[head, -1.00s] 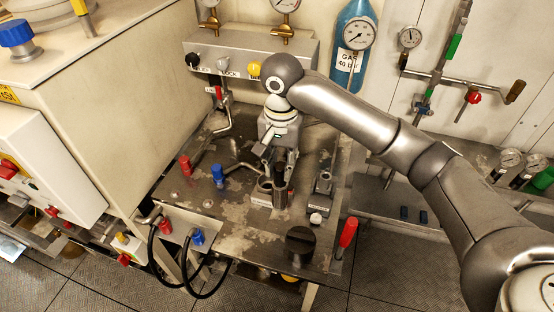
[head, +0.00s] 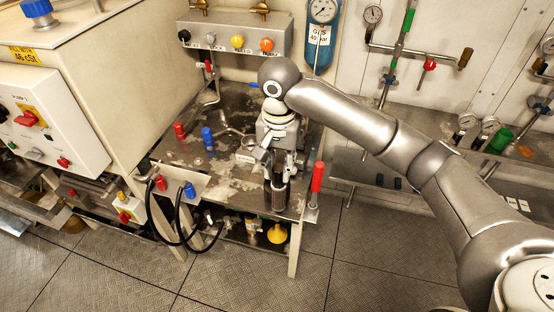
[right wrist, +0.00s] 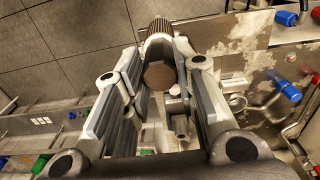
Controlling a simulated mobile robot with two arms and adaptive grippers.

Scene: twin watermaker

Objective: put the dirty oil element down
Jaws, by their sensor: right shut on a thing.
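My right gripper (head: 274,172) points down over the front right part of the metal bench (head: 222,182). It is shut on the dirty oil element, a dark cylinder whose ribbed lower part (head: 279,198) shows below the fingers. In the right wrist view the element's brown end face (right wrist: 158,76) sits between the two fingers, with its ribbed far end beyond them. In the head view it overlaps the bench's front edge. I cannot tell whether it touches the bench. My left gripper is not in view.
A red-handled lever (head: 317,178) stands close to the right of the element. Red (head: 180,130) and blue (head: 207,138) valve caps stand on the bench to the left. Black hoses (head: 178,218) hang at the front left. The floor in front is clear.

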